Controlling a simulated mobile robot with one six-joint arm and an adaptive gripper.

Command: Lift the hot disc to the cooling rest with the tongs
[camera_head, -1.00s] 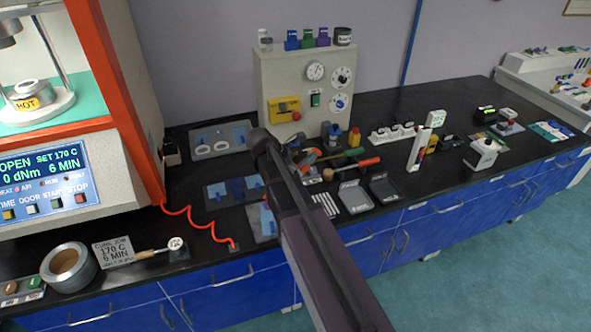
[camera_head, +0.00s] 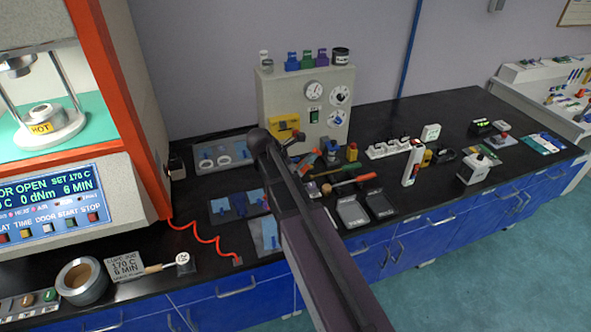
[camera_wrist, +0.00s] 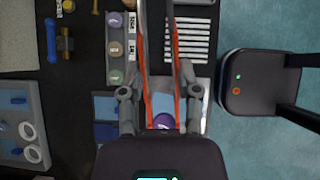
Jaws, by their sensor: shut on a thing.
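My gripper (camera_wrist: 160,82) shows in the wrist view with its two fingers closed in on the tongs (camera_wrist: 177,50), whose two long grey arms with red-orange edges run up out of the picture. A purple round piece (camera_wrist: 163,122) shows between the fingers near the palm; I cannot tell whether it is held or lies below. In the head view my arm hides the gripper and the tongs. The rheometer (camera_head: 150,150) stands open at left, with a pale round die (camera_head: 44,115) marked HOT inside. I cannot pick out the hot disc or the cooling rest with certainty.
A metal ring (camera_head: 75,292) and a cure-job card (camera_head: 122,265) stand at the front left. A grey tray (camera_head: 222,165) with white rings lies behind. A red coiled cord (camera_head: 205,240) crosses the bench.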

